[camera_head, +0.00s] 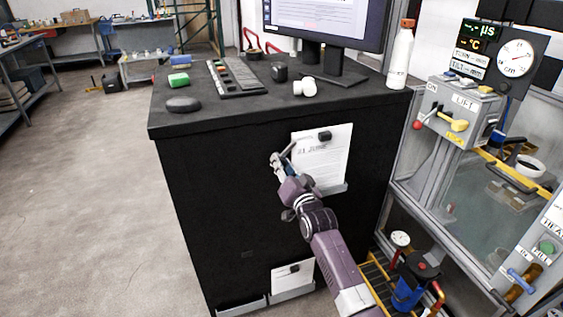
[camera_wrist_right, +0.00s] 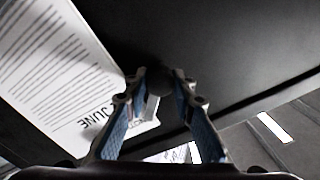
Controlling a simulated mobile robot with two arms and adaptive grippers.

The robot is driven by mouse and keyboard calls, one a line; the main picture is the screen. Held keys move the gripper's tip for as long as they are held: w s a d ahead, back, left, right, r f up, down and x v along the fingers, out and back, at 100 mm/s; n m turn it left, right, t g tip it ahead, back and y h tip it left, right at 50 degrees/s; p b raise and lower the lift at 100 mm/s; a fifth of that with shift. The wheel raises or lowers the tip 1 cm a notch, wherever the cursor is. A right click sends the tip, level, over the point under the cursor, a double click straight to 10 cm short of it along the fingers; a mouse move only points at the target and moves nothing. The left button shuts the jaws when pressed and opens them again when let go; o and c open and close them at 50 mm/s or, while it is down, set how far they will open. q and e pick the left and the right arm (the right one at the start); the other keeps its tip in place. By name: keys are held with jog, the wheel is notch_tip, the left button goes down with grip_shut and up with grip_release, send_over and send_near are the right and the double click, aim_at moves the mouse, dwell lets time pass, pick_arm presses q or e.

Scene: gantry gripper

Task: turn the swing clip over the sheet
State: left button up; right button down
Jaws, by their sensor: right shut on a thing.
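The white sheet (camera_head: 322,165), headed "21 JUNE", hangs on the front of a black cabinet. It also shows at the left of the right wrist view (camera_wrist_right: 50,60), upside down. My right gripper (camera_head: 277,160) is at the sheet's left edge, below its upper left corner. In the right wrist view its blue-padded fingertips (camera_wrist_right: 160,76) close around a dark round knob, which I take for the swing clip (camera_wrist_right: 160,86). The clip lies beside the sheet's edge there; the rest of it is mostly hidden. My left gripper is not in view.
The black cabinet (camera_head: 225,190) carries a monitor and small items on top. A lift control box (camera_head: 460,112) stands at the right.

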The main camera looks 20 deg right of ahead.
jog(key=m, duration=0.4)
jog(key=shift+f+m+p, duration=0.1)
jog(key=shift+m+p, duration=0.2)
jog(key=shift+m, duration=2.2)
jog(key=shift+f, duration=0.1)
jog(key=c, duration=1.6)
grip_release()
jog(key=s, duration=1.2)
jog(key=shift+d, duration=0.25)
